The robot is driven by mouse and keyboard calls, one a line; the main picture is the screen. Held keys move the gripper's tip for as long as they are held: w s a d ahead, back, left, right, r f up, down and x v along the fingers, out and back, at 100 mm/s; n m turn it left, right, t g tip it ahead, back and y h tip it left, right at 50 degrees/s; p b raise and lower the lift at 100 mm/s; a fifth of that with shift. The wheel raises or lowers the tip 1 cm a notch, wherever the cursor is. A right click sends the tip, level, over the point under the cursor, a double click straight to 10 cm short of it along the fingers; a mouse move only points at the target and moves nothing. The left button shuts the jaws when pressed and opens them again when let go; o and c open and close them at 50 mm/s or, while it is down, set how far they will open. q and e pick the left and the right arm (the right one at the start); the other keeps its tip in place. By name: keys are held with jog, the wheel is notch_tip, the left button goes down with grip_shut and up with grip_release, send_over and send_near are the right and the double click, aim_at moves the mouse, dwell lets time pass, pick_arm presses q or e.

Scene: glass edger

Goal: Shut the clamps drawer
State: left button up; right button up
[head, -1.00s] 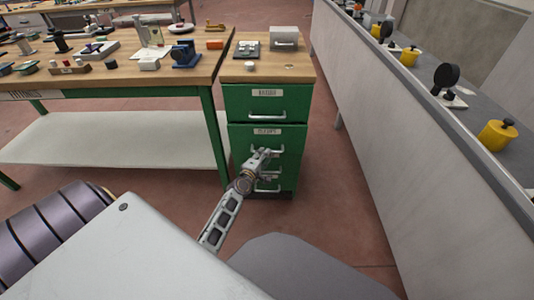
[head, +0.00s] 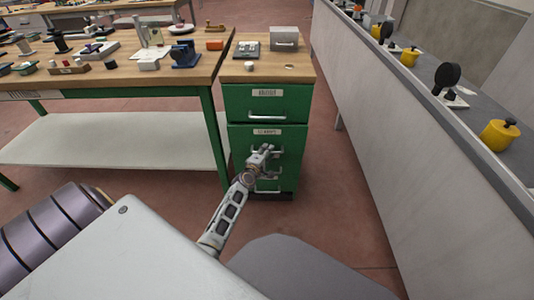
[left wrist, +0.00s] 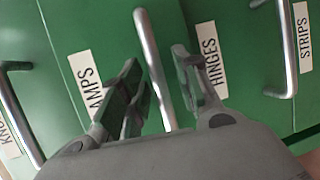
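The green clamps drawer (head: 294,140) is second from the top in the cabinet. Its label shows in part in the left wrist view, beside its metal bar handle (left wrist: 150,60). The drawer looks nearly flush; any small gap is hard to tell. My left gripper (head: 265,151) is in front of this drawer at handle height. In the left wrist view its fingers (left wrist: 163,88) are apart, with the handle running between them. I cannot tell whether they touch it. My right gripper is not in view.
The knobs drawer (head: 235,103) is above and the hinges drawer (left wrist: 235,25) below. A workbench (head: 130,75) with several tools stands left of the cabinet. A long grey counter (head: 400,140) runs along the right. Open floor (head: 330,200) lies between cabinet and counter.

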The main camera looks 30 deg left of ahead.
pick_arm(q)
grip_shut()
jog(key=shift+w+a+r, duration=0.15)
jog(key=shift+w+a, duration=0.55)
jog(key=shift+w, duration=0.3)
jog(key=shift+o, duration=0.8)
grip_release()
jog(key=shift+w, duration=0.1)
jog(key=v, duration=1.2)
